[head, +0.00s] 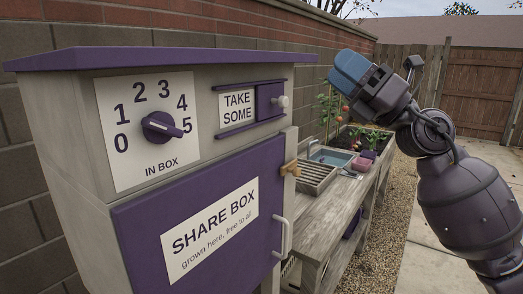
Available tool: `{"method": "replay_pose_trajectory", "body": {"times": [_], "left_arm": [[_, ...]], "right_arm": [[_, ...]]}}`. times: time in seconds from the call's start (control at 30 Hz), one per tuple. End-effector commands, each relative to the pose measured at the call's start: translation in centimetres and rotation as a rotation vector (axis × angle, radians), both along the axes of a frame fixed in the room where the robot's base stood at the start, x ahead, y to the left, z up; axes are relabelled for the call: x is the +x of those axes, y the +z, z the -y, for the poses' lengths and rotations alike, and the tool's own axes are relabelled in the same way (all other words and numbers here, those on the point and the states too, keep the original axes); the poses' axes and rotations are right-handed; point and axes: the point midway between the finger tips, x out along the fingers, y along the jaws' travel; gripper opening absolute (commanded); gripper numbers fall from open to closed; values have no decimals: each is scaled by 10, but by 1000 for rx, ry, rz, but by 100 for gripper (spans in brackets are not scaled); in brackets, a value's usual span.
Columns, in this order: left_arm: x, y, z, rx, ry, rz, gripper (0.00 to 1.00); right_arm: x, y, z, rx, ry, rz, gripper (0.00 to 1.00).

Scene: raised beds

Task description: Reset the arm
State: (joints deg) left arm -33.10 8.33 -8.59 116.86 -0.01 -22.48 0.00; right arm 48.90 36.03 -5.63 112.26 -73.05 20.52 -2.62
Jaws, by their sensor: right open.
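My right arm comes in from the right side of the head view. Its gripper (380,80) is raised at the upper right, to the right of the share box (80,152), with clear space between them. The gripper is open, and I see nothing held in it. A blue part shows at its left end. My left gripper is not in view.
The share box has a purple dial (160,126) with its pointer towards 5, a sliding panel (268,102) beside "TAKE SOME", and a shut purple door (135,229). A wooden bench (322,215) with a sink stands behind it. A gravel path lies at right.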

Motion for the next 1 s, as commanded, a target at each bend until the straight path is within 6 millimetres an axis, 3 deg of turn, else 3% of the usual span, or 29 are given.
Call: {"method": "replay_pose_trajectory", "body": {"times": [0.17, 0.27, 0.43, 0.57, 0.77, 1.0], "left_arm": [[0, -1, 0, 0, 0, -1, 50], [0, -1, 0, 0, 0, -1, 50], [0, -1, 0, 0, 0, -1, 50], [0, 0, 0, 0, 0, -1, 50], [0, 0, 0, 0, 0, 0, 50], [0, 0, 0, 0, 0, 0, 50]], "right_arm": [[14, -51, 27, 357, 118, -293, 53], [25, -98, 46, 563, 151, -492, 53], [34, -194, 74, 869, 153, -814, 53], [27, -272, 89, 1072, 125, -1036, 53], [-9, -389, 104, 1347, 56, -1333, 53], [-86, -509, 111, 1632, -52, -1603, 53]]}}
